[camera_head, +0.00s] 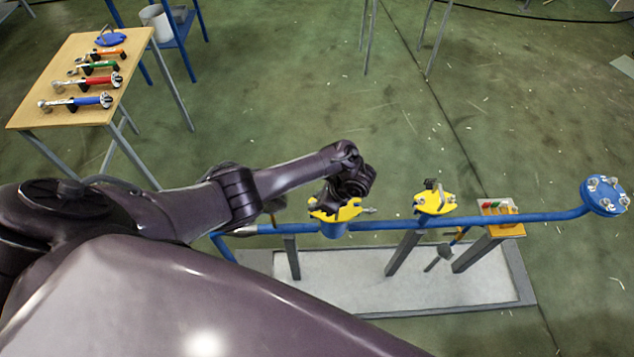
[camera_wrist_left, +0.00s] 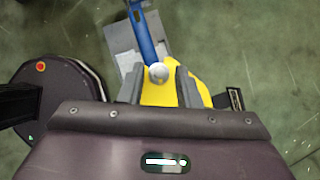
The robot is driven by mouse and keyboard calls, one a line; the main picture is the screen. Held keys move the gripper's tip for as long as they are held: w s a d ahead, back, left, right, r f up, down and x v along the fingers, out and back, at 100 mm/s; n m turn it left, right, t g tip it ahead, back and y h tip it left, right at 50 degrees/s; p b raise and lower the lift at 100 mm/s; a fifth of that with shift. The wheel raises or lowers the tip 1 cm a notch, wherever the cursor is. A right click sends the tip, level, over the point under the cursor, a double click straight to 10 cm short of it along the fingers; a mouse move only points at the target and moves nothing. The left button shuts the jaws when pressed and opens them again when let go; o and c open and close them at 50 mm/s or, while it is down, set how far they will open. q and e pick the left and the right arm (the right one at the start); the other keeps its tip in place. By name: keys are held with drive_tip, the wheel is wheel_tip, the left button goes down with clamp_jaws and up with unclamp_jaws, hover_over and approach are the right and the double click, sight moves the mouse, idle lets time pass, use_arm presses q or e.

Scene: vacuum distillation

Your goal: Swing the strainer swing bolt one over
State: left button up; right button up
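A yellow-topped fitting (camera_head: 322,213) sits on the blue pipe, and my left gripper (camera_head: 348,196) is right over it, hiding much of its top. A small silver bolt-like part (camera_head: 368,210) sticks out at its right side. In the left wrist view the yellow top (camera_wrist_left: 154,98) lies below the two grey fingers of my left gripper (camera_wrist_left: 160,88). The fingers stand apart. A round silver piece (camera_wrist_left: 158,72) shows between their tips, with a gap on each side; I cannot tell its height. My right gripper is in neither view.
A second yellow fitting (camera_head: 435,203) with an upright metal part stands farther right on the blue pipe (camera_head: 390,224). A bolted blue flange (camera_head: 605,195) ends the pipe. A small yellow stand (camera_head: 507,230) is nearby. A wooden table (camera_head: 60,75) with wrenches stands upper left.

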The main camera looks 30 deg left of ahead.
use_arm(q)
drive_tip(key=shift+r, duration=0.1)
drive_tip(key=p+v, duration=0.2)
drive_tip(key=v, duration=0.5)
drive_tip(key=shift+d+r, duration=0.25)
